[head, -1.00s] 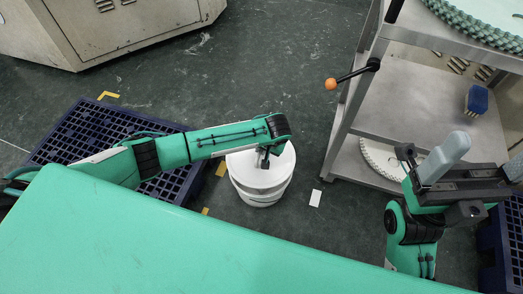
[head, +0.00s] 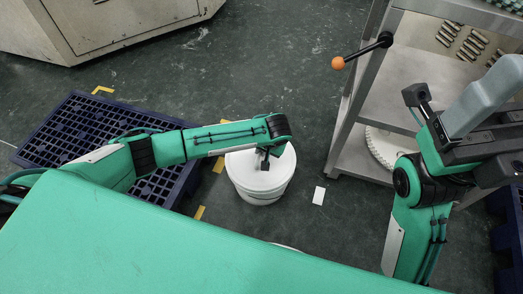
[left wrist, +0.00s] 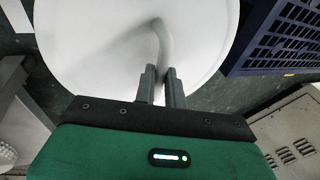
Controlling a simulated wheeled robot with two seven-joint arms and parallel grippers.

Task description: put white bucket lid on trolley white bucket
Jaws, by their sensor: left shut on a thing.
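The white bucket lid (head: 240,163) shows in the head view as a round white disc at the top of a white bucket (head: 262,198) standing low near the floor. I cannot tell whether the lid is fully seated. My left gripper (head: 264,164) points down at the lid's middle and is shut on the lid. In the left wrist view the lid (left wrist: 95,45) is a wide white disc, and the gripper's two grey fingers (left wrist: 160,85) meet at a curved handle-like shape. My right gripper (head: 425,105) is at the right; its jaws are unclear.
A dark blue slotted pallet (head: 85,135) lies left of the bucket. A metal shelf rack (head: 350,120) with an orange-knobbed lever (head: 338,63) stands right. A beige cabinet (head: 110,25) is at the back. A white arc (head: 284,246) peeks over my green body edge.

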